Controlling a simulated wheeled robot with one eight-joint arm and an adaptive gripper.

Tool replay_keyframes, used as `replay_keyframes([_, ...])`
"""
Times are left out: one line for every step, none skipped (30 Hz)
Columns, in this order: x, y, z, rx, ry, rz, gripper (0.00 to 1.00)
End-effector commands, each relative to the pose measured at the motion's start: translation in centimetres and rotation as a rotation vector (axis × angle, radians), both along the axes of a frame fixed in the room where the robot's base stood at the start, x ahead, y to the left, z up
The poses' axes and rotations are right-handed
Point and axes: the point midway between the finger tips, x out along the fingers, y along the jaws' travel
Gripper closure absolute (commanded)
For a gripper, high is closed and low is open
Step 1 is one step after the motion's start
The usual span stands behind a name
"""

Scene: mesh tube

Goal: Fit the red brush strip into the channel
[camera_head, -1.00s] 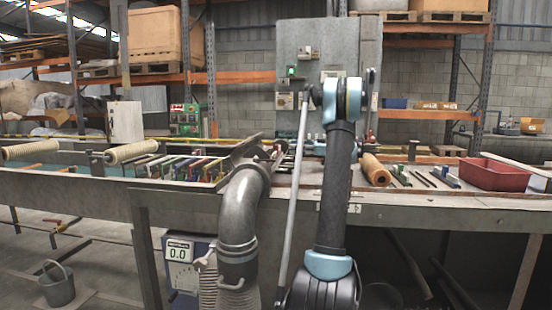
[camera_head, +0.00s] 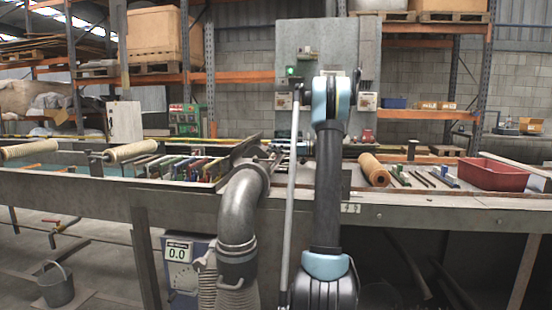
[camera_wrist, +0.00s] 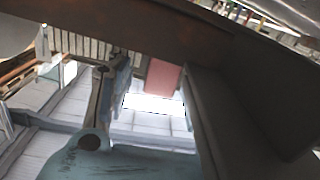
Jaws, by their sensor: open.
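Several coloured strips (camera_head: 190,167) lie side by side in a rack on the left half of the bench in the head view. Some look red, but I cannot tell which is the red brush strip. Coloured strip ends also show at the top right of the wrist view (camera_wrist: 240,12). The channel cannot be made out. My arm rises in front of the bench and hides much of its middle. Small dark parts beside it, seemingly my gripper (camera_head: 277,153), are over the bench behind the grey duct. The fingers are mostly hidden, with nothing seen held.
A bent grey duct (camera_head: 241,212) stands in front of the bench, close to my arm. To the right lie an orange-brown roll (camera_head: 373,170), several thin bars (camera_head: 422,177) and a red bin (camera_head: 491,175). Cream rollers (camera_head: 132,151) are at the left. A grey cabinet (camera_head: 308,55) stands behind.

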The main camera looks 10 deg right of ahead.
Motion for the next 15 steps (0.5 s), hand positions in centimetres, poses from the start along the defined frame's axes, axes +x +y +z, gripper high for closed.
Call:
replay_keyframes([-0.01,-0.03,0.0,0.0,0.0,0.0,0.52])
replay_keyframes([-0.01,-0.03,0.0,0.0,0.0,0.0,0.52])
replay_keyframes([-0.01,-0.03,0.0,0.0,0.0,0.0,0.56])
replay_keyframes([-0.01,-0.04,0.0,0.0,0.0,0.0,0.63])
replay_keyframes([-0.01,-0.04,0.0,0.0,0.0,0.0,0.7])
replay_keyframes([-0.01,-0.04,0.0,0.0,0.0,0.0,0.79])
replay_keyframes([-0.01,-0.04,0.0,0.0,0.0,0.0,0.86])
replay_keyframes([-0.01,-0.04,0.0,0.0,0.0,0.0,0.92])
replay_keyframes([-0.01,-0.04,0.0,0.0,0.0,0.0,1.0])
replay_keyframes([-0.01,-0.04,0.0,0.0,0.0,0.0,1.0])
replay_keyframes([-0.01,-0.04,0.0,0.0,0.0,0.0,1.0])
replay_keyframes([-0.01,-0.04,0.02,0.0,0.0,0.0,1.0])
replay_keyframes([-0.01,-0.04,0.02,0.0,0.0,0.0,1.0])
replay_keyframes([-0.01,-0.04,0.02,0.0,0.0,0.0,1.0])
replay_keyframes([-0.01,-0.04,0.02,0.0,0.0,0.0,1.0])
